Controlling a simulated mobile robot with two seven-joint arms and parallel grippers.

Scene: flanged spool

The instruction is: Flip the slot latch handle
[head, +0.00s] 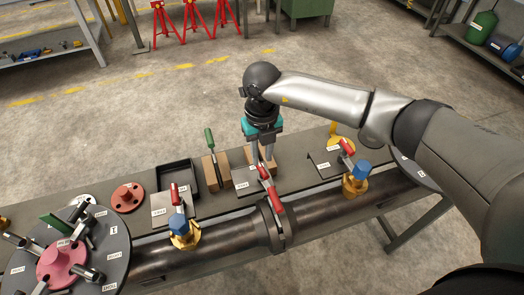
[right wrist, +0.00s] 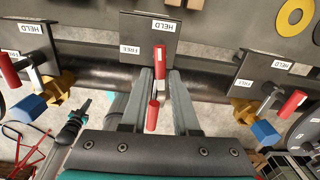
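The middle latch (head: 276,199) sits on the pipe with red grips and a metal link. Behind it stands a dark plate (head: 245,179) marked HELD and FREE. My right gripper (head: 263,163) reaches down at this latch. In the right wrist view my right gripper (right wrist: 160,75) has its fingers apart, one on each side of the metal link. One red grip (right wrist: 153,116) lies between the fingers; the other red grip (right wrist: 174,22) lies in front of the plate. Whether the fingers touch the latch is unclear. My left gripper is not in view.
Similar red-handled latches with blue and gold parts stand left (head: 181,225) and right (head: 354,180). A round flange plate (head: 110,255) with a pink hub fills the lower left. A black tray (head: 178,176) and a green-handled tool (head: 210,140) lie behind the pipe.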

